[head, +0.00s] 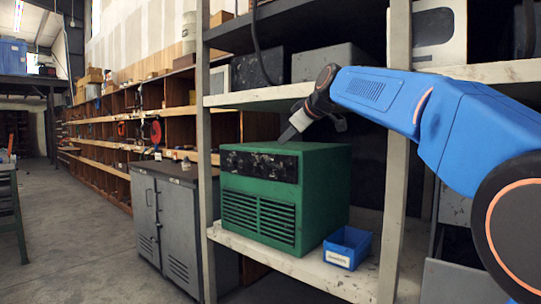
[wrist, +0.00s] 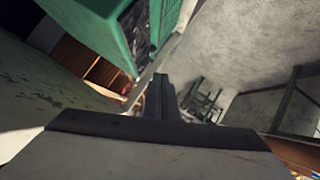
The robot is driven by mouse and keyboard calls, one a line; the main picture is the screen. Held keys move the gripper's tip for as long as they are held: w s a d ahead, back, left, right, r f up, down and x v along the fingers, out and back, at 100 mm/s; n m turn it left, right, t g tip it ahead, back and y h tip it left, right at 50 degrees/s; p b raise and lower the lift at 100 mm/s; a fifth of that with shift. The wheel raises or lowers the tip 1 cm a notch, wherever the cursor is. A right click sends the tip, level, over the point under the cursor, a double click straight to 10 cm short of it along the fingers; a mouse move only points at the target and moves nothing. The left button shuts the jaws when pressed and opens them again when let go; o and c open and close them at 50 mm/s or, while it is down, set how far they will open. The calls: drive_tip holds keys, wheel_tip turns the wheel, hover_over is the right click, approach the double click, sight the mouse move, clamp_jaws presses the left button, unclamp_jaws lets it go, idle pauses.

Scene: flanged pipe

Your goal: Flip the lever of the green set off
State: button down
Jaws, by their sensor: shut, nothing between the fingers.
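The green set (head: 322,185) is a green metal box with a louvred front, standing on the middle shelf board. Its black control panel (head: 258,165) runs across the top of the front. Small controls show on the panel, but I cannot make out which one is the lever. My gripper (head: 287,137) is just above the set's top, near the right end of the panel, pointing down and left. In the wrist view the fingers (wrist: 160,92) are together and empty. The green casing (wrist: 88,28) and dark panel (wrist: 117,48) lie at the upper left, apart from the fingertips.
A blue bin (head: 347,247) sits on the shelf board right of the set. A white shelf post (head: 394,160) stands right of it, with my arm passing in front. An upper shelf (head: 262,97) holds grey boxes above. A grey cabinet (head: 165,225) stands left; open floor lies beyond.

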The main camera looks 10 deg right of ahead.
drive_tip(key=shift+w+r+n, duration=0.3)
drive_tip(key=shift+w+r, duration=0.5)
drive_tip(key=shift+w, duration=0.3)
hover_over(274, 165)
drive_tip(key=s+a, duration=0.2)
drive_tip(key=s, duration=0.3)
wheel_tip(274, 165, down, 8)
drive_tip(key=shift+w+f, duration=0.15)
drive_tip(key=shift+w, duration=0.05)
drive_tip(key=shift+a, duration=0.1)
drive_tip(key=shift+s+a+f+t, duration=0.15)
drive_tip(key=shift+f+t, duration=0.1)
drive_tip(key=shift+t, duration=0.15)
